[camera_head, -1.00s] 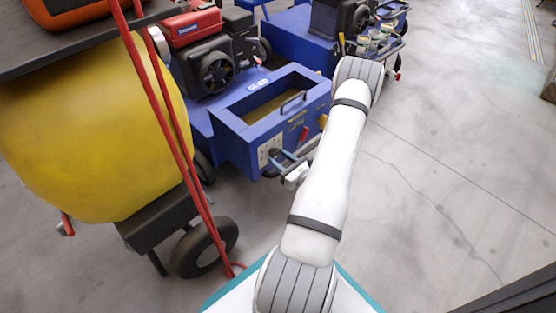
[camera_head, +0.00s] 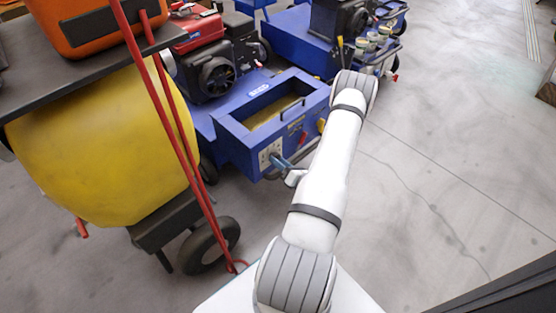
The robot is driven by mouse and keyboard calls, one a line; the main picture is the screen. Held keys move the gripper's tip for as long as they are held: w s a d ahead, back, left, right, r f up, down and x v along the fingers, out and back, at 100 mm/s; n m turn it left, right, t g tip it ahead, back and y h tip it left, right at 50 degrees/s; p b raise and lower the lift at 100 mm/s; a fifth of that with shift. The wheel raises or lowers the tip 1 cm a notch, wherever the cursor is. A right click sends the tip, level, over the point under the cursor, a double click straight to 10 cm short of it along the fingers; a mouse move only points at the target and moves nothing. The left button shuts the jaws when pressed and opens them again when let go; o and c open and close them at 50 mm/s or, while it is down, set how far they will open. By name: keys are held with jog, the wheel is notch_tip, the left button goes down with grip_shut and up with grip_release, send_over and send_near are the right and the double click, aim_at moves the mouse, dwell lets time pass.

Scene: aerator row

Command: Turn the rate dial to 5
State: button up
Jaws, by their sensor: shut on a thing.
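The blue aerator (camera_head: 235,145) stands left of my arm, its front turned toward me. A pale dial panel (camera_head: 265,155) is on the left part of its front face. My gripper (camera_head: 281,162) reaches this panel from the right, and its fingers are shut on the dark rate dial there. The dial is mostly hidden by the fingers, and its numbers and pointer are too small to read.
A yellow drum (camera_head: 95,140) on a wheeled frame with red handles (camera_head: 180,150) stands close on the left. A second blue machine (camera_head: 300,35) is behind. Red and yellow parts (camera_head: 321,126) sit right of the panel. The floor on the right (camera_head: 450,150) is clear.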

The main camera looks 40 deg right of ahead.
jog(key=m+p, duration=0.6)
jog(key=m, duration=2.2)
jog(key=shift+r, duration=0.15)
dwell(0.4)
jog(key=o, duration=1)
